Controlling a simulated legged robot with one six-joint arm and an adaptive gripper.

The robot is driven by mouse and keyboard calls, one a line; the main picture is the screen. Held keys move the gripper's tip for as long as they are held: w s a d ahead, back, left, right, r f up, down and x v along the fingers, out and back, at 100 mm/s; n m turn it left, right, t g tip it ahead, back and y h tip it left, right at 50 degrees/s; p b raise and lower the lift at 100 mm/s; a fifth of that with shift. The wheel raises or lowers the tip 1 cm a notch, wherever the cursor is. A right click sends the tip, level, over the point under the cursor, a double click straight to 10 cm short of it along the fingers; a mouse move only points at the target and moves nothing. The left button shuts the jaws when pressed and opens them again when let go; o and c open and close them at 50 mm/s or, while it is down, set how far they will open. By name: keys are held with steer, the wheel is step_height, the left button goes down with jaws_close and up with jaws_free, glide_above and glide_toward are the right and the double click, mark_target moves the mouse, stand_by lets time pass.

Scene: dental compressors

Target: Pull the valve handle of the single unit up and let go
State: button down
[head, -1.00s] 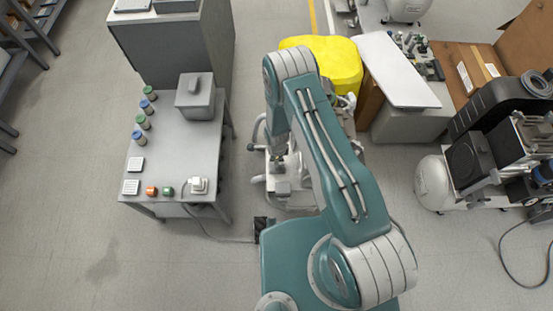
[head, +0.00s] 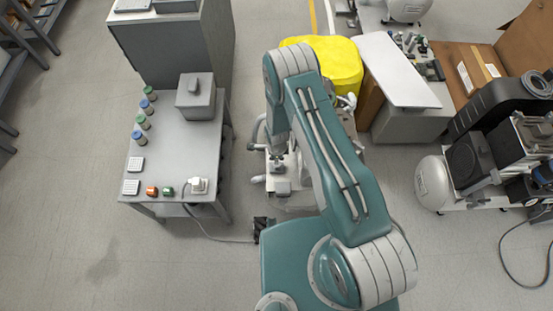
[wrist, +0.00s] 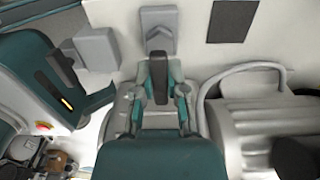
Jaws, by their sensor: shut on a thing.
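The dark valve handle (wrist: 159,82) stands between my fingers in the wrist view, below a light grey block (wrist: 158,28) on the single unit. My gripper (wrist: 160,88) is shut on this handle, one finger on each side. The unit (head: 290,200) shows only partly in the head view, because my arm covers much of it. The gripper's end shows small beside the arm in the head view (head: 277,158); the handle cannot be made out there.
A ribbed grey cylinder (wrist: 245,125) and a curved hose (wrist: 243,68) lie right of my gripper. A teal box (wrist: 35,85) stands at left. A grey table (head: 165,170) stands left of the unit, a yellow cover (head: 335,62) behind it. Open floor lies between table and unit.

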steer(key=c, duration=0.7)
jaws_free()
steer(key=shift+r, duration=0.1)
steer(key=shift+o, duration=0.2)
step_height(320, 180, up, 12)
steer(key=shift+w, duration=0.1)
steer(key=d+r+n+t, duration=0.1)
steer(key=d+r+n, duration=0.25)
steer(key=r, duration=1.05)
steer(key=d+r+n+t, duration=0.2)
steer(key=r+n, duration=0.3)
steer(key=r, duration=0.9)
steer(key=s+d+r+n+t, duration=0.1)
steer(key=s+d+r+n, duration=0.2)
steer(key=s+r, duration=0.6)
steer(key=s+d+r+n+t, duration=0.1)
steer(key=s+d+r+n, duration=0.3)
steer(key=s+r+n, duration=0.3)
steer(key=s+r, duration=0.2)
steer(key=s, duration=0.1)
steer(key=shift+d+t, duration=0.15)
steer(key=shift+t, duration=0.15)
